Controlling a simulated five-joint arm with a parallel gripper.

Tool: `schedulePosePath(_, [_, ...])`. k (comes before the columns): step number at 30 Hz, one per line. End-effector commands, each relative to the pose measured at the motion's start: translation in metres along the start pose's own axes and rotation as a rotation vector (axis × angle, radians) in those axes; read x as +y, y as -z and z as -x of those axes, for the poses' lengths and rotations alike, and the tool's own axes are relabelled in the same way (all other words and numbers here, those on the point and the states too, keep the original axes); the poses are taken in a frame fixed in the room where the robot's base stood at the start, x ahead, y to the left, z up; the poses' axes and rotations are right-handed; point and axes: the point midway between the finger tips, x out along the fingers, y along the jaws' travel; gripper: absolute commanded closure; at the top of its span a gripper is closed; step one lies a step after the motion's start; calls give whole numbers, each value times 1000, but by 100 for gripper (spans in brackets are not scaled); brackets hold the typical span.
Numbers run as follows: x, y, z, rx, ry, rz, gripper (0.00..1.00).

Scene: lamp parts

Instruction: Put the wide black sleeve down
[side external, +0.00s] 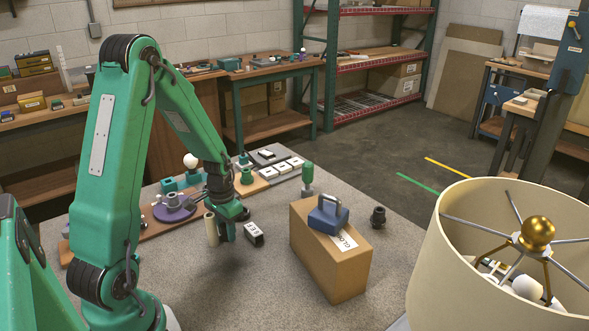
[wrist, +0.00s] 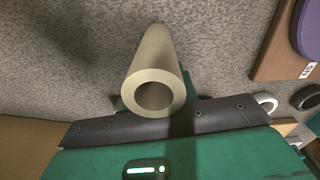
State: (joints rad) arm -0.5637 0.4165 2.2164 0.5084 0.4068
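My gripper (side external: 225,230) is low over the left-middle of the grey table, pointing down. A beige hollow tube (side external: 211,229) is upright at its fingers in the side view. The wrist view shows the tube (wrist: 156,75) between the dark jaw pads, its open end toward the camera. The gripper appears shut on this tube; the fingertips are partly hidden. A black stepped round piece (side external: 378,217) stands apart on the table, right of the cardboard box; I cannot tell if it is the wide black sleeve. No black sleeve shows in the gripper.
A black block with a white label (side external: 253,235) lies just right of my gripper. A cardboard box (side external: 335,263) carries a blue handled case (side external: 328,216). A wooden board with a purple disc (side external: 174,209) is left. A large lampshade (side external: 455,265) fills the right foreground. The front table is clear.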

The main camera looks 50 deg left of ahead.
Motion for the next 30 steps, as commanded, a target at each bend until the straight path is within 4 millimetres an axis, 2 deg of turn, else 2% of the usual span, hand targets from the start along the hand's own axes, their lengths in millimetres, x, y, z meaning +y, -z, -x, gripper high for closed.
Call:
schedulePosePath(2, [0,0,0,0,0,0,96])
schedulePosePath(14, [0,0,5,1,0,0,96])
schedulePosePath(20, [0,1,19,3,1,0,97])
schedulePosePath(25, [-1,1,40,5,2,0,97])
schedulePosePath(26, [0,1,44,4,2,-1,97])
schedulePosePath(30, [25,-2,56,3,1,-6,96])
